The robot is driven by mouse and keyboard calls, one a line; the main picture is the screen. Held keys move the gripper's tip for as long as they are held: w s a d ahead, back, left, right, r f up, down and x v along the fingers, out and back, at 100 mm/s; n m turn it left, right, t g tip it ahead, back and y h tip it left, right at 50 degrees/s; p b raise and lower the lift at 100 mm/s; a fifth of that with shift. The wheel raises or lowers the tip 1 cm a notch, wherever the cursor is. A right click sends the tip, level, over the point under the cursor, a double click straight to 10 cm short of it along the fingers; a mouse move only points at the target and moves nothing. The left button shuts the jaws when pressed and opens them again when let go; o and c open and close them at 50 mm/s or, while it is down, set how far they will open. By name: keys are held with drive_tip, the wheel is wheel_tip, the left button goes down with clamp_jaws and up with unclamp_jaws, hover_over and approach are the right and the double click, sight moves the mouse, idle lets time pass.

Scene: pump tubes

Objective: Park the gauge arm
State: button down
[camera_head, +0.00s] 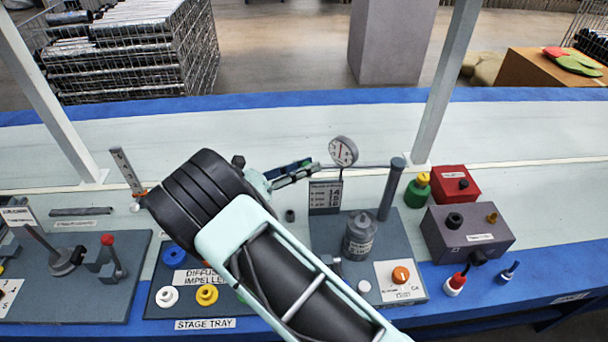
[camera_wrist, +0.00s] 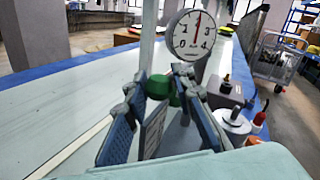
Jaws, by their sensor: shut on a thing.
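The dial also shows in the wrist view (camera_wrist: 194,36), facing me, just beyond my fingers. My gripper (camera_head: 312,166) reaches in from the left, at the bar's left end by the dial. It is shut on the gauge arm; the exact contact is small and partly hidden by the fingers.
Right of the post are a green bottle (camera_head: 417,193), a red box (camera_head: 455,185) and a grey box (camera_head: 468,236). My forearm covers part of the stage tray (camera_head: 158,309).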

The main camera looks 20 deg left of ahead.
drive_tip(key=w+b, duration=0.3)
drive_tip(key=w, duration=0.8)
drive_tip(key=shift+w+a+r, duration=0.2)
drive_tip(key=shift+a+r, duration=0.2)
drive_tip(key=shift+w+r, duration=0.1)
drive_tip(key=c, duration=1.9)
unclamp_jaws()
drive_tip(key=shift+o, duration=0.9)
drive_tip(key=shift+w, duration=0.2)
drive_tip(key=v, duration=1.1)
drive_tip(key=shift+s+a+f, duration=0.25)
drive_tip(key=shift+s, duration=0.05)
